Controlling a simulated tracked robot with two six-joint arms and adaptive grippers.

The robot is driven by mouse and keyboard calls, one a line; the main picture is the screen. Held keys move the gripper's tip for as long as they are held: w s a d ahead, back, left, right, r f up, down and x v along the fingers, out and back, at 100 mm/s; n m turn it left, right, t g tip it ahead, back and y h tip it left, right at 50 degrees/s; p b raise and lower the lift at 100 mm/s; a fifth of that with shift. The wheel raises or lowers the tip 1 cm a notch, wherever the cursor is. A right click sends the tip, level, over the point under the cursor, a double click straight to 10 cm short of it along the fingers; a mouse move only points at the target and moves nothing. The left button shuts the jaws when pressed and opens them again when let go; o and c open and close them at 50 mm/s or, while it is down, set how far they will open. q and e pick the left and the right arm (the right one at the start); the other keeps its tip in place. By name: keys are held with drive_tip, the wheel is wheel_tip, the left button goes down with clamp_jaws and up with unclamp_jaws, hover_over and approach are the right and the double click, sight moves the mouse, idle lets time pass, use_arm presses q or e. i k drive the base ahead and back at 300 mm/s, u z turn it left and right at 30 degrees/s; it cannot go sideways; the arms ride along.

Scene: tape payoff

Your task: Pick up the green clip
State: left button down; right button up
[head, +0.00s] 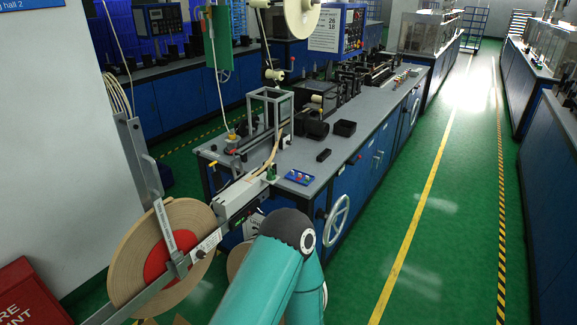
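A small dark green piece (271,173), which may be the green clip, stands at the near end of the grey bench top, beside the tape guide. It is too small to make out its shape. A blue tray (300,177) with small coloured pieces lies just right of it. One of my teal arms reaches in from the bottom middle, and its dark joint is in front of the bench's near end. Neither of my grippers shows.
A large tan tape reel (165,258) with a red hub stands at the lower left on a grey arm. A handwheel (337,221) sticks out from the blue bench front. A black bin (344,128) stands on the bench. The green aisle floor at right is clear.

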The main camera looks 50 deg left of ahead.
sight(270, 175)
drive_tip(key=i, duration=5.4)
drive_tip(key=u, duration=2.75)
drive_tip(key=i, duration=0.35)
drive_tip(key=u, duration=2.3)
